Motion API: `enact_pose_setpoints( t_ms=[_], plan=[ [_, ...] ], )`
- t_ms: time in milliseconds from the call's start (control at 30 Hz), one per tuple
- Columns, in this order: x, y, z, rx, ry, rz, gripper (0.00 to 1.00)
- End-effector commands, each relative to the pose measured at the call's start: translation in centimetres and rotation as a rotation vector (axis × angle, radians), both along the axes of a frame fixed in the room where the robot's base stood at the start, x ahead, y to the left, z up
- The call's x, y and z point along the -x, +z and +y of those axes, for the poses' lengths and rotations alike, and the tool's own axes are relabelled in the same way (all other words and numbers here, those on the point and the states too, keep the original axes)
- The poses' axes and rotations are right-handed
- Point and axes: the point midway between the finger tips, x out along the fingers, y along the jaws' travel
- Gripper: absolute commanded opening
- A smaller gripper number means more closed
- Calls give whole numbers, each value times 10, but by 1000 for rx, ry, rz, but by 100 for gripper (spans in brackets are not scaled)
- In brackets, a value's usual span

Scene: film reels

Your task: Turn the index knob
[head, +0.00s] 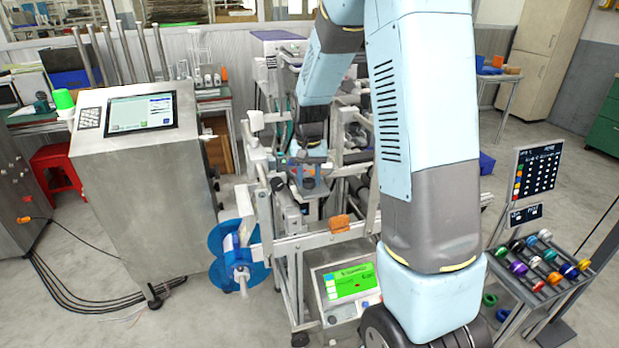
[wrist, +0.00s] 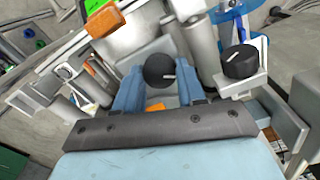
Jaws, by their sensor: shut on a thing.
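My gripper (wrist: 160,82) is shut on a round black knob (wrist: 159,70) with a white index line, in the middle of the wrist view. Its two blue fingers stand on either side of the knob. A second black knob (wrist: 239,62), also with a white line, sits on a light bracket to the right, apart from the fingers. I cannot tell from any label which one is named the index knob. In the head view my gripper (head: 308,165) is down at the grey frame machine (head: 291,243), and the held knob is hard to make out there.
A blue reel (head: 238,256) hangs at the machine's front left. An orange block (head: 339,224) sits on its front rail, above a green-lit screen (head: 350,281). A steel console (head: 147,190) stands left. A rack of coloured spools (head: 540,264) stands right.

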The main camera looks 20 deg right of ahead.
Motion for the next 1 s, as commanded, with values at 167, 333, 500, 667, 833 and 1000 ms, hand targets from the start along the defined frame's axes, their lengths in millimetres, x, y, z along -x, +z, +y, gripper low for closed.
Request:
enact_pose_setpoints(
  t_ms=[167, 333, 500, 667, 833, 1000],
  plan=[
    [-1, 1, -1, 1, 158, -4, 9],
    [-1, 1, 0, 1, 291, -4, 9],
    [-1, 1, -1, 1, 393, -4, 9],
    [-1, 1, 0, 1, 458, -4, 9],
    [-1, 1, 0, 1, 496, -4, 9],
    [-1, 1, 0, 1, 509, -4, 9]
  ],
)
